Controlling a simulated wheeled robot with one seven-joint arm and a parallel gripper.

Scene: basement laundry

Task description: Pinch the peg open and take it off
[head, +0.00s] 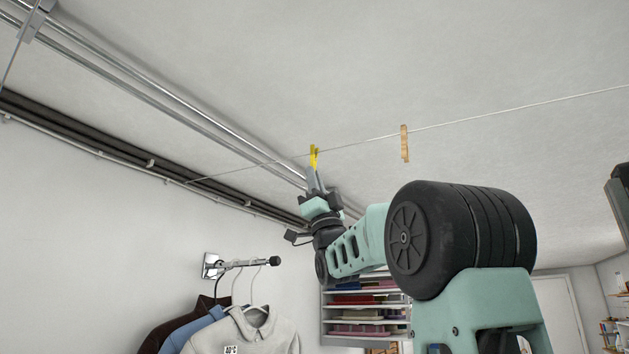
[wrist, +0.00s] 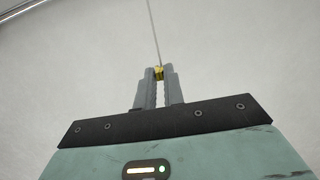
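A yellow peg (head: 313,155) sits on a thin white line (head: 352,143) strung below the ceiling. My gripper (head: 315,178) reaches up to it from below, with its fingertips at the peg's lower end. The line (wrist: 153,30) runs away from the peg there. The peg's lower part is partly hidden by the fingers.
A wooden peg (head: 404,143) hangs on the same line to the right. Metal pipes (head: 180,75) run along the ceiling at left. Shirts on hangers (head: 245,330) hang from a wall rail (head: 240,264) at lower left. Shelves (head: 360,305) stand behind my arm.

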